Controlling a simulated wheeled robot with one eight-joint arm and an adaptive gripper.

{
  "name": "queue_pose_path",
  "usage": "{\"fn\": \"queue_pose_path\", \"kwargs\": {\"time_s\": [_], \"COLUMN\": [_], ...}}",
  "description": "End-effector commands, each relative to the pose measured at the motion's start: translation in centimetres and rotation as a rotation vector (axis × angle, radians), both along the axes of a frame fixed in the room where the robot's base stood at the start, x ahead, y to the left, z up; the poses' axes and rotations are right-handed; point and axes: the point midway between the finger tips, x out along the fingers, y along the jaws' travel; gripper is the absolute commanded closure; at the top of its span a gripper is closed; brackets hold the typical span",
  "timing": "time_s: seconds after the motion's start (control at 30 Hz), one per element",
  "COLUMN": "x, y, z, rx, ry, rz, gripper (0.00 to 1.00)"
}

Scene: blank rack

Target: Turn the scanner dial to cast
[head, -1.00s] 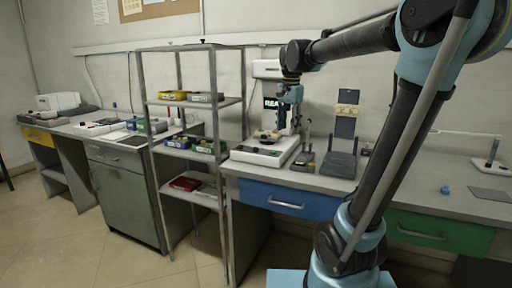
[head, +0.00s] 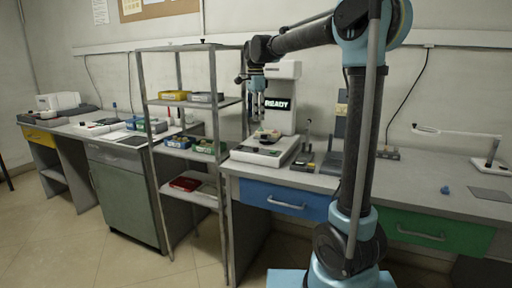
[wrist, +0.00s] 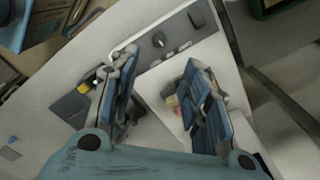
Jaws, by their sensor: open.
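The scanner (head: 283,72) is a white machine on the bench with a screen reading READY; its white base (head: 257,157) sticks out toward the front. In the wrist view the front of the base shows a small black round knob (wrist: 158,40), which looks like the dial, beside a dark square part (wrist: 197,18). Its setting and labels are too small to read. My gripper (head: 257,113) hangs above the base at its left side, fingers down. In the wrist view my gripper (wrist: 160,68) is open and empty, with the knob beyond the gap between its fingertips, apart from them.
A grey metal rack (head: 214,120) with bins stands close to the left of my gripper. Small dark devices (head: 304,161) sit right of the scanner base. A white lamp (head: 490,165) is at the far right. The bench (head: 410,180) between is mostly clear.

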Motion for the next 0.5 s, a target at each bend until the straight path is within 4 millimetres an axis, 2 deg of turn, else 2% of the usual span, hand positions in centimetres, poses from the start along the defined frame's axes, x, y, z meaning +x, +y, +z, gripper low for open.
{"fn": "queue_pose_path", "kwargs": {"time_s": [0.5], "x": [0.0], "y": [0.0], "z": [-9.1], "rx": [0.000], "ry": [0.000], "rz": [0.001], "gripper": [0.57]}}
